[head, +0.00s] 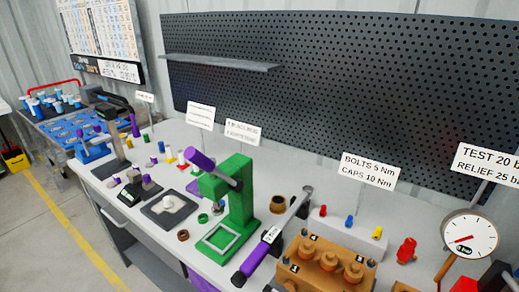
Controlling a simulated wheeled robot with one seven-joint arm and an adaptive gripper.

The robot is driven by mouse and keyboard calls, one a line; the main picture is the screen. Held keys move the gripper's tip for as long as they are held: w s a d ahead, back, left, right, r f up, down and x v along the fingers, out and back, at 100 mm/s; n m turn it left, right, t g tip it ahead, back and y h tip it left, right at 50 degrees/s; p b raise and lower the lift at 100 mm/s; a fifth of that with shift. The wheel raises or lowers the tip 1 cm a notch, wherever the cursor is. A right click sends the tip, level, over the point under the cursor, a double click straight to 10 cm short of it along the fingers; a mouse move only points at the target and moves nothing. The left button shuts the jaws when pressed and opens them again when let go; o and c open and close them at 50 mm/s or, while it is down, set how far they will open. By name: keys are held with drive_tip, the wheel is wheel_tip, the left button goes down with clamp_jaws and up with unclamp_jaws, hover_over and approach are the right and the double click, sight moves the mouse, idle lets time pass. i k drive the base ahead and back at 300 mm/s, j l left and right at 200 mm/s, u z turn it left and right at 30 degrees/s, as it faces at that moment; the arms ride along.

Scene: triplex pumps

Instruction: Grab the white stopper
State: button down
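A small white round piece (168,202), which looks like the white stopper, sits on a dark grey square plate (157,220) on the white workbench. It lies left of the green press (237,200). Other small pale pieces stand farther back among coloured parts, too small to make out. My gripper is not in view.
The green press with its purple handle (200,161) stands close to the right of the plate. A purple-handled torque wrench (255,258), a brown pump block (325,263) and a gauge (469,239) crowd the right.

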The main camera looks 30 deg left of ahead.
sight(168, 203)
drive_tip(key=u, duration=0.45)
drive_tip(key=l+u, duration=0.15)
drive_tip(key=u, duration=0.75)
drive_tip(key=l+u, duration=0.15)
drive_tip(key=u, duration=0.3)
